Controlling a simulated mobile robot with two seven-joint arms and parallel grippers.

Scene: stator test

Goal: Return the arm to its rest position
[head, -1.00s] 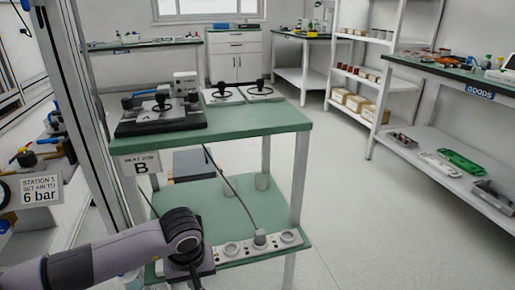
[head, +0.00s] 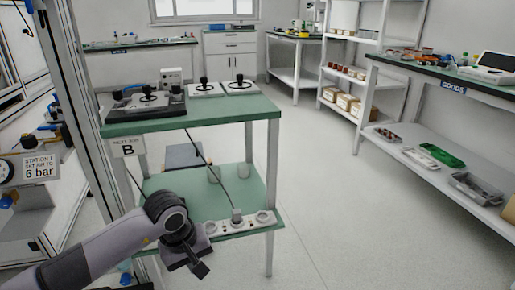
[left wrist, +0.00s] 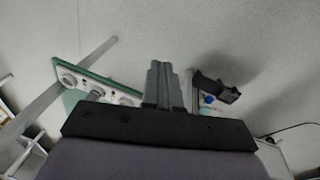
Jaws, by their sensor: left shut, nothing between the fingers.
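My left arm (head: 95,252) comes in from the lower left in the head view. Its gripper (head: 201,270) points down and to the right, in front of the lower shelf of the green-topped bench (head: 225,105). In the left wrist view the gripper (left wrist: 163,68) is shut and empty, with its fingers together. It looks over pale floor, with the shelf edge off to the left. My right gripper is in neither view.
A socket strip (head: 217,226) with a plugged cable lies on the lower shelf's front edge, close behind the gripper. A gauge panel marked 6 bar (head: 41,168) stands at left. Open floor (head: 350,220) lies to the right, before the GOODS bench (head: 440,82).

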